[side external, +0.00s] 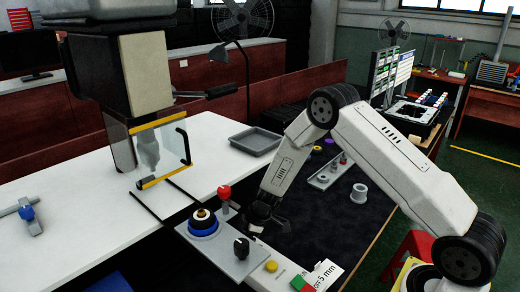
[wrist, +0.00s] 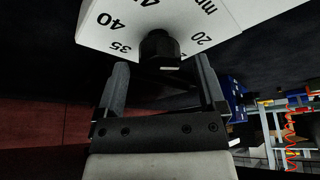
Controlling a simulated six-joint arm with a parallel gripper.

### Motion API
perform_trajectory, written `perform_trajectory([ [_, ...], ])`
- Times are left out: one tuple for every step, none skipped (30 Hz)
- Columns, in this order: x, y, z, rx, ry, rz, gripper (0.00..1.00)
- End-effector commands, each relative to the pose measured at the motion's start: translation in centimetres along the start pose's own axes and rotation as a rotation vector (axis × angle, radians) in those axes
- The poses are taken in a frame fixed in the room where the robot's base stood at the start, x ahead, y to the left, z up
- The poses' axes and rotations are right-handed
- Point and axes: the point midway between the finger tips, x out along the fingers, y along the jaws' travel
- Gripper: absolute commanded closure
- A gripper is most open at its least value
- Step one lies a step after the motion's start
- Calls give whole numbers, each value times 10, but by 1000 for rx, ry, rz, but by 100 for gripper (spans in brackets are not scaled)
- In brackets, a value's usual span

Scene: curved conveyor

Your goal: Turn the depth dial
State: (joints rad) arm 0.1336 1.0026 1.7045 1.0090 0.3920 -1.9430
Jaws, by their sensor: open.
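The depth dial shows in the wrist view as a white plate (wrist: 205,18) with black numbers, including 20, 35 and 40, and "mm". A black knob (wrist: 160,46) stands out from it. My gripper (wrist: 159,66) is open, with one finger to each side of the knob. The knob's near end lies around the fingertips; I cannot tell whether they touch it. In the side external view my gripper (side external: 262,212) is low beside the grey control panel (side external: 222,258). The dial's numbered face is not visible there.
A grey tray (side external: 256,141) lies on the white table (side external: 90,205).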

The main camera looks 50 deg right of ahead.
Motion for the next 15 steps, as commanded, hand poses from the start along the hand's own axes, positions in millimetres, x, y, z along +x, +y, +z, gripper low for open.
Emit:
perform_trajectory([
  [3, 0, 0, 0, 0, 0, 11],
  [4, 0, 0, 0, 0, 0, 11],
  [5, 0, 0, 0, 0, 0, 11],
  [5, 0, 0, 0, 0, 0, 11],
  [6, 0, 0, 0, 0, 0, 11],
  [6, 0, 0, 0, 0, 0, 11],
  [6, 0, 0, 0, 0, 0, 11],
  [6, 0, 0, 0, 0, 0, 11],
  [6, 0, 0, 0, 0, 0, 11],
  [6, 0, 0, 0, 0, 0, 11],
  [6, 0, 0, 0, 0, 1, 11],
  [6, 0, 0, 0, 0, 0, 11],
  [6, 0, 0, 0, 0, 0, 14],
  [6, 0, 0, 0, 0, 0, 23],
  [6, 0, 0, 0, 0, 0, 36],
])
